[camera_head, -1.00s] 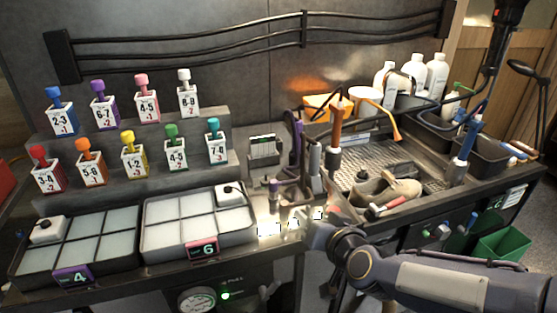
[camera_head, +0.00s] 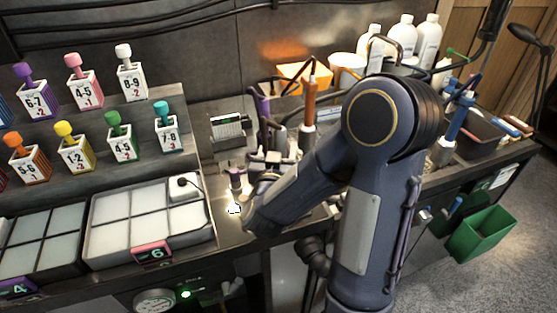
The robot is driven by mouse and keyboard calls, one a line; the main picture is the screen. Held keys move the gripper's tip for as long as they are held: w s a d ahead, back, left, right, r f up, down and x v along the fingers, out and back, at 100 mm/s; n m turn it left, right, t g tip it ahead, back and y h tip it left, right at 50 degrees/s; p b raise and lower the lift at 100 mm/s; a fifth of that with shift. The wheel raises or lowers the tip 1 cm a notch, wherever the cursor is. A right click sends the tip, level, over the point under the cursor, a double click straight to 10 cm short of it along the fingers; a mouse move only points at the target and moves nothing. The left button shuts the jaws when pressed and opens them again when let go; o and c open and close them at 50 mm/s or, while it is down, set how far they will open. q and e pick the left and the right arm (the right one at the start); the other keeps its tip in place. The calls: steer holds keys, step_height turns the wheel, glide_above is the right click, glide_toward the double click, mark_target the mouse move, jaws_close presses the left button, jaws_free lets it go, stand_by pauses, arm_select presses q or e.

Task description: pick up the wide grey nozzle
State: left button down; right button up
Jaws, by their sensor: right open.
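A small grey upright piece (camera_head: 235,178) stands on the counter, right of the tray marked 6. It may be the wide grey nozzle, but it is too small to be sure. My right gripper (camera_head: 236,208) is low over the counter just in front of this piece, mostly hidden by my forearm. Its jaws are open, and I see nothing held. Whether it touches the piece cannot be told. A holder with dark and grey tools (camera_head: 272,158) stands behind my forearm, partly covered. My left gripper is out of view.
The tray marked 6 (camera_head: 152,254) lies left of my gripper, with a white block (camera_head: 186,187) in its back right corner. Numbered bottles stand on steps at the left. My arm covers the sneaker area. A green bin (camera_head: 482,234) is at right.

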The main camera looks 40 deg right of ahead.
steer(key=p+x, duration=0.1)
steer(key=x, duration=0.3)
steer(key=shift+d, duration=0.15)
jaws_close()
